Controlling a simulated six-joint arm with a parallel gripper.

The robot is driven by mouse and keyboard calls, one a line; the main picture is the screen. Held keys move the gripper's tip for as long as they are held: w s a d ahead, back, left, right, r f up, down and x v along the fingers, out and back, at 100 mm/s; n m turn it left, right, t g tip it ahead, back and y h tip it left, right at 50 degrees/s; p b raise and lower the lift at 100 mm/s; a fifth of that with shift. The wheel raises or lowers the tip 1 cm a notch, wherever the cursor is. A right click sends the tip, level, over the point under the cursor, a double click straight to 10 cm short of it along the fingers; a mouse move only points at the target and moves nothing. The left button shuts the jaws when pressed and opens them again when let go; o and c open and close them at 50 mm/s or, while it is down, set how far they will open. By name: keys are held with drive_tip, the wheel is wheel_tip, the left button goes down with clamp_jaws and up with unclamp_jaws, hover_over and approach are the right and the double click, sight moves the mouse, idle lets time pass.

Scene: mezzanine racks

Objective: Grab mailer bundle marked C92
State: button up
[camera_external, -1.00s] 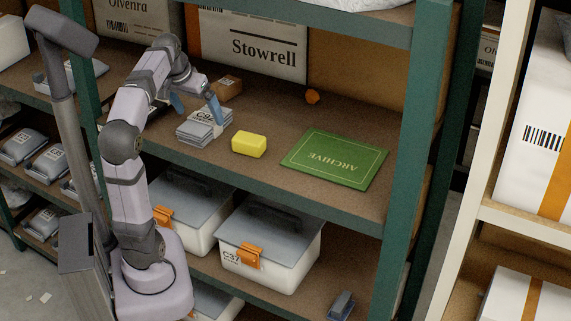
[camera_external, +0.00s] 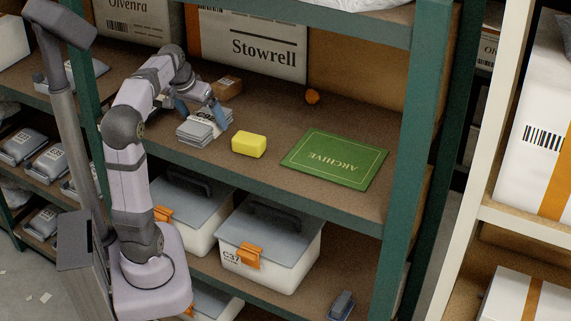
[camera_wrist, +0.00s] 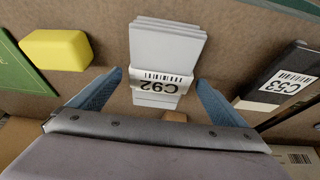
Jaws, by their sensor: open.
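The mailer bundle marked C92 (camera_external: 197,130) is a stack of grey mailers with a white label band. It lies on the brown shelf between the small brown box and the yellow block. My gripper (camera_wrist: 160,92) is open, with one blue finger on each side of the near part of the bundle. In the external view my gripper (camera_external: 204,112) is right at the bundle. Whether the fingers touch it, I cannot tell.
A yellow block (camera_external: 249,144) lies just right of the bundle, and a green ARCHIVE folder (camera_external: 335,158) lies further right. A small brown box (camera_external: 227,88) stands behind. A dark item labelled C53 (camera_wrist: 285,77) is near in the wrist view. A green post (camera_external: 404,150) bounds the shelf.

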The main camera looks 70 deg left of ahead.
sight(206, 119)
drive_tip(key=shift+x, duration=1.15)
drive_tip(key=shift+c, duration=0.7)
drive_tip(key=c, duration=1)
drive_tip(key=shift+c, duration=0.2)
drive_tip(key=shift+r, duration=0.2)
drive_tip(key=shift+r+b, duration=0.4)
drive_tip(key=shift+r, duration=4.45)
